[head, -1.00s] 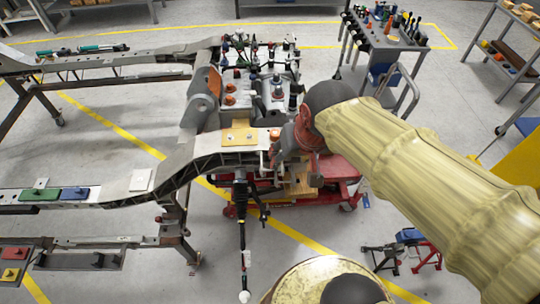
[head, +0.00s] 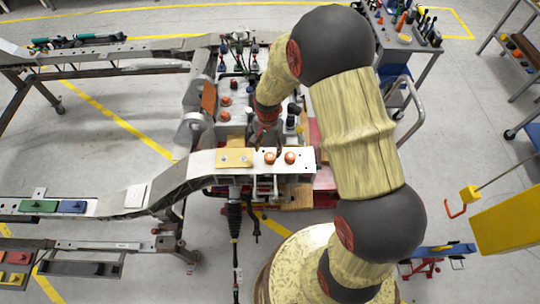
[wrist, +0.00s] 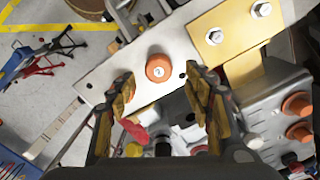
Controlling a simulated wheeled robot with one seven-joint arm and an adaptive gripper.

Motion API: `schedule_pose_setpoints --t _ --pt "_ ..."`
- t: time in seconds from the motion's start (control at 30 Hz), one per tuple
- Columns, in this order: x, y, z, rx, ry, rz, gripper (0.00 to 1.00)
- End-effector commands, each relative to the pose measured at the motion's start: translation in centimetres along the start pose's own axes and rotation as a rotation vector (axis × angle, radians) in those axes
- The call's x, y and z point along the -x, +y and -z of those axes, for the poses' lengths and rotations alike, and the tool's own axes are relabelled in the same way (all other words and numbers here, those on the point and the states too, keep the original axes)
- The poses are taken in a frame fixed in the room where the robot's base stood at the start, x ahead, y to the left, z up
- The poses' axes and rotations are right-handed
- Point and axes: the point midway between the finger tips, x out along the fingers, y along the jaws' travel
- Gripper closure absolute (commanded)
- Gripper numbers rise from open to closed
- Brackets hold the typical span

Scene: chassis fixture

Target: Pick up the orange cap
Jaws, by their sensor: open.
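Two round orange caps sit on the light metal rail in the head view, a left one (head: 270,157) and a right one (head: 290,157). In the wrist view one orange cap (wrist: 158,67) shows on the rail plate, ahead of and between the open fingers. My gripper (wrist: 164,86) is open and empty, and apart from that cap. In the head view my gripper (head: 267,137) points down just behind the rail, partly hidden by my wrist. Which of the caps is meant cannot be told.
More orange caps (head: 224,116) stand on the grey block behind the rail, beside several dark fittings. A tan plate (head: 234,158) with two bolts lies on the rail left of the caps. A tool cart (head: 405,40) stands at the back right.

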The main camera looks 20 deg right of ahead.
Motion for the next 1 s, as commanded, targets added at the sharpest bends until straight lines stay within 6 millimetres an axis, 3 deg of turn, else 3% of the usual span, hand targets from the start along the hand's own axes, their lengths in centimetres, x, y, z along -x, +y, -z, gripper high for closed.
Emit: schedule_pose_setpoints --t 0.6,0.83,1.0 --pt "-6.6 0.2 0.0 0.002 0.0 0.0 0.48" --pt "-6.7 0.2 0.0 0.002 0.001 0.001 0.49" --pt "-6.7 0.2 0.0 0.002 0.001 0.001 0.59"
